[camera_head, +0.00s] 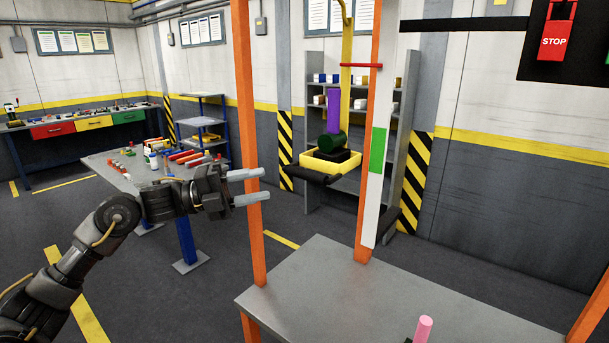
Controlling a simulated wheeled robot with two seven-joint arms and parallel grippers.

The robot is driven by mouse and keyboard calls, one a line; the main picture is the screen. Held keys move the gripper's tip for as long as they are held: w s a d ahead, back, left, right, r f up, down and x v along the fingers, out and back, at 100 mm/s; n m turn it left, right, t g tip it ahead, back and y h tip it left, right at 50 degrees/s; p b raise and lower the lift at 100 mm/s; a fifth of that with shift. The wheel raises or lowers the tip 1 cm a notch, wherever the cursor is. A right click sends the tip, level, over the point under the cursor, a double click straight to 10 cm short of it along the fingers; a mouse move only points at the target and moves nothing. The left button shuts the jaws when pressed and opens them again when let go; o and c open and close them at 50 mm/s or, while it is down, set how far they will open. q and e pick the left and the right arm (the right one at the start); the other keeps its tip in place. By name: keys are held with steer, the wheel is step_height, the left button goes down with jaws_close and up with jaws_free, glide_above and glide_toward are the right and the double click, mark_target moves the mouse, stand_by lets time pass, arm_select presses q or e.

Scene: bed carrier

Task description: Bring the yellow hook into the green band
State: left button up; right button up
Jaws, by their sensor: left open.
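The yellow hook (346,62) hangs upright between two orange posts and carries a yellow tray (329,168) at its lower end. A purple block (333,108) and a dark green cylinder (333,141) are on the tray. A red bar (361,66) sticks out sideways at the hook's upper part. The green band (378,150) is on a white strip along the right-hand of these posts; the red bar is higher than the band. My left gripper (266,185) is open and empty, by the left orange post, left of the tray. My right gripper is out of view.
A grey table (350,300) stands in front, with a pink-topped piece (424,328) at its near edge. A red STOP button (553,42) is on a dark panel at upper right. Orange posts (250,130) rise at the table. A workbench (118,172) is behind my left arm.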

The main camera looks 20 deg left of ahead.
mark_target(298, 175)
arm_select(q)
steer(key=p+x, duration=0.1)
steer(key=x, duration=0.2)
steer(key=p+x, duration=0.2)
steer(key=x, duration=0.1)
steer(key=p+x, duration=0.2)
steer(key=x, duration=0.2)
steer(key=shift+r, duration=0.35)
steer(key=shift+d, duration=0.35)
steer(key=shift+w, duration=0.1)
steer(key=shift+f, duration=0.1)
jaws_close()
